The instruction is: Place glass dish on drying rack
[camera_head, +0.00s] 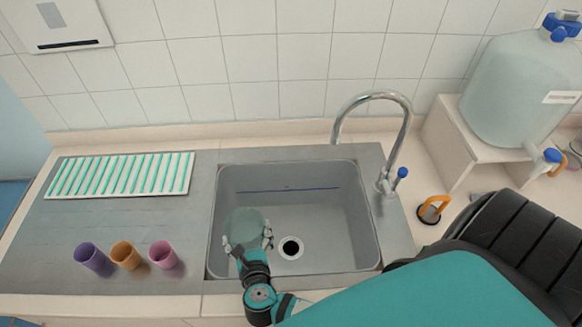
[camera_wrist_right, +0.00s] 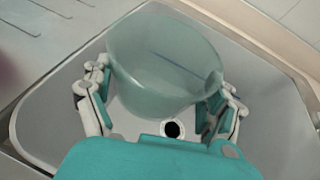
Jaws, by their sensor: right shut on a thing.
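The glass dish (camera_head: 246,225) is a pale green, see-through round vessel. My right gripper (camera_head: 248,240) is shut on it and holds it over the left part of the sink. In the right wrist view the dish (camera_wrist_right: 165,62) sits between the two fingers of the gripper (camera_wrist_right: 160,100), appearing tilted. The drying rack (camera_head: 122,174) lies flat on the counter to the left of the sink, a white frame with green slats. It looks empty. My left gripper is in neither view.
Purple, orange and pink cups (camera_head: 124,255) stand left of the sink (camera_head: 320,225). A tap (camera_head: 385,150) rises at the sink's back right. A large water container (camera_head: 520,90) stands on a raised shelf at right. The counter between cups and rack is clear.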

